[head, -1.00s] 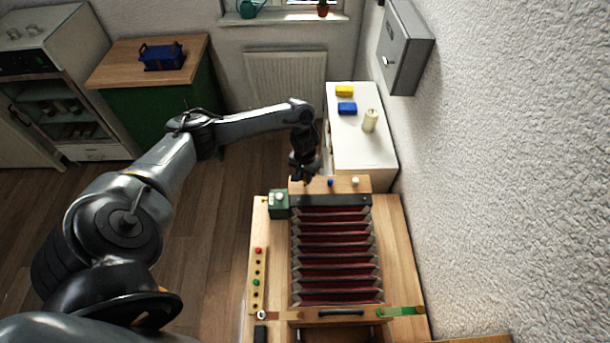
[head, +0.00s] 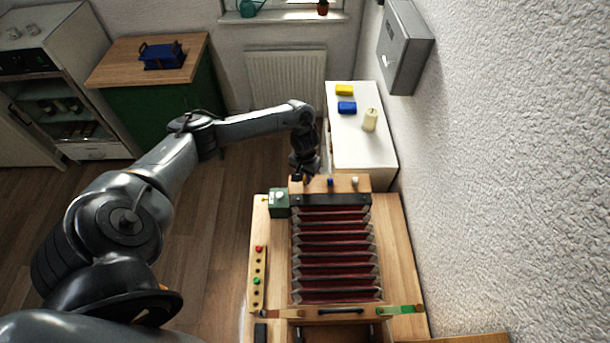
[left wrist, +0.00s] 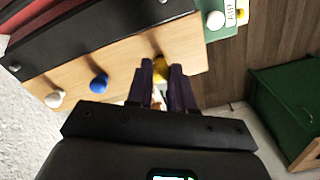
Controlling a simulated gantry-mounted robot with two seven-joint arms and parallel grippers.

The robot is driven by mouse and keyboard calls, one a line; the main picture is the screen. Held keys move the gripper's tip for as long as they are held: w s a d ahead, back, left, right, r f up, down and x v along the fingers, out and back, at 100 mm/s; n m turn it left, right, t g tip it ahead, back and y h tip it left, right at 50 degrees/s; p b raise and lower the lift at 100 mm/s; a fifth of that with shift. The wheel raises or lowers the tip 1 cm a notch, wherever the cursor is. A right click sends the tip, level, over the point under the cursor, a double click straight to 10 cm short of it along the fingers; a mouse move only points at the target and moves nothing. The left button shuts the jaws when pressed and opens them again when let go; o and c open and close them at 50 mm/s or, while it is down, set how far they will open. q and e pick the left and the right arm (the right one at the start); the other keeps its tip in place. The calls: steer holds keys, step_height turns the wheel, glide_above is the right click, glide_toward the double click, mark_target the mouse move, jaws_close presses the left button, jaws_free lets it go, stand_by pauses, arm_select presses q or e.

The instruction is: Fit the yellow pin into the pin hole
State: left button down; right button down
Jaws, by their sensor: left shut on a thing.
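The yellow pin (left wrist: 159,68) shows between the fingertips of my left gripper (left wrist: 165,72) in the left wrist view. The fingers are shut on it, and its head is at the face of a light wooden board (left wrist: 125,62). Its lower part and any hole under it are hidden, so I cannot tell how deep it sits. A blue pin (left wrist: 98,82) and a white pin (left wrist: 54,98) stand in a row with it on the board. In the head view my left gripper (head: 302,177) is at the left end of the board (head: 345,186). My right gripper is out of view.
A green box (head: 278,208) stands left of the board. Dark red bellows (head: 335,255) lie in front of it. A strip with holes (head: 258,294) holds a red and a green peg. A white cabinet (head: 352,158) with a candle (head: 370,120) stands behind.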

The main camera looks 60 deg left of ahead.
arm_select(q)
steer(key=shift+f, duration=0.35)
stand_by(0.4)
steer(key=c, duration=0.7)
jaws_free()
steer(key=shift+r+p, duration=0.15)
steer(key=shift+p, duration=0.15)
step_height(320, 180, up, 3)
steer(key=p, duration=0.3)
steer(key=shift+r+p, duration=1)
steer(key=shift+r, duration=1.1)
steer(key=shift+d, duration=0.1)
